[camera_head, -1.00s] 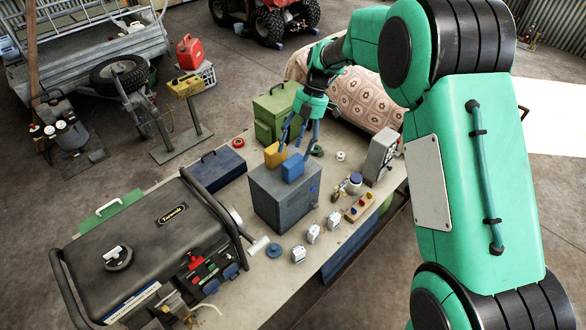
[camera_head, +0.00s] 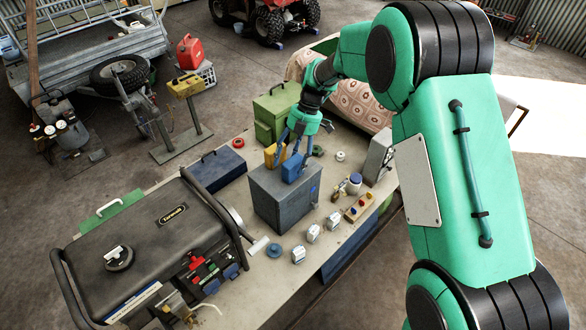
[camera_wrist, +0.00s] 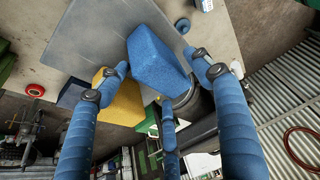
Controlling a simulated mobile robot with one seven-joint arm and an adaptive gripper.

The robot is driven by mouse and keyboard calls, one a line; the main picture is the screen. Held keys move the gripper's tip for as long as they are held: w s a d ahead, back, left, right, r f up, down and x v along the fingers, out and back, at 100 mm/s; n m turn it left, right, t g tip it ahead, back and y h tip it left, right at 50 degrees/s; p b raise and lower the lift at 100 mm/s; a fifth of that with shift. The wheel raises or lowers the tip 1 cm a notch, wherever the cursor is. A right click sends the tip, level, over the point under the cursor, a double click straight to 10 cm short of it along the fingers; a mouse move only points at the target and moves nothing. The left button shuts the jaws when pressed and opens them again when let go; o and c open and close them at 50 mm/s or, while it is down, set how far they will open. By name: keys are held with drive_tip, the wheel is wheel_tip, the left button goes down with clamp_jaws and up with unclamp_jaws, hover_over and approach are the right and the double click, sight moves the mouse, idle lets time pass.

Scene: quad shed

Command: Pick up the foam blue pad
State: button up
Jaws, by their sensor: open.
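In the wrist view the pad (camera_wrist: 158,62) lies between my spread blue fingers. A yellow block (camera_head: 270,155) stands just beside it on the left; it also shows in the wrist view (camera_wrist: 122,105). My gripper (camera_head: 293,150) is open and right above the pad, its fingers pointing down around it. I cannot tell whether any finger touches the pad.
The bench (camera_head: 262,285) also carries a generator (camera_head: 150,240) at the left, a green case (camera_head: 277,112) behind, a blue toolbox (camera_head: 217,167), and a grey meter (camera_head: 378,155) at the right. Several small white pieces stand in front of the grey box.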

drive_tip(key=shift+c, duration=0.5)
drive_tip(key=c, duration=0.8)
drive_tip(key=shift+r, duration=0.1)
drive_tip(key=shift+r, duration=0.5)
drive_tip(key=shift+s+d+r, duration=0.1)
drive_tip(key=shift+s+r, duration=0.1)
drive_tip(key=shift+r, duration=0.4)
drive_tip(key=shift+s+r, duration=0.15)
drive_tip(key=shift+r, duration=0.4)
drive_tip(key=s+d, duration=0.1)
drive_tip(key=s, duration=0.4)
drive_tip(key=s+d+r+b, duration=0.1)
drive_tip(key=s+d, duration=0.1)
drive_tip(key=s, duration=0.2)
drive_tip(key=s+d, duration=0.1)
drive_tip(key=s, duration=0.4)
drive_tip(key=shift+s+d+r, duration=0.2)
drive_tip(key=shift+s+d, duration=0.1)
drive_tip(key=shift+d, duration=0.05)
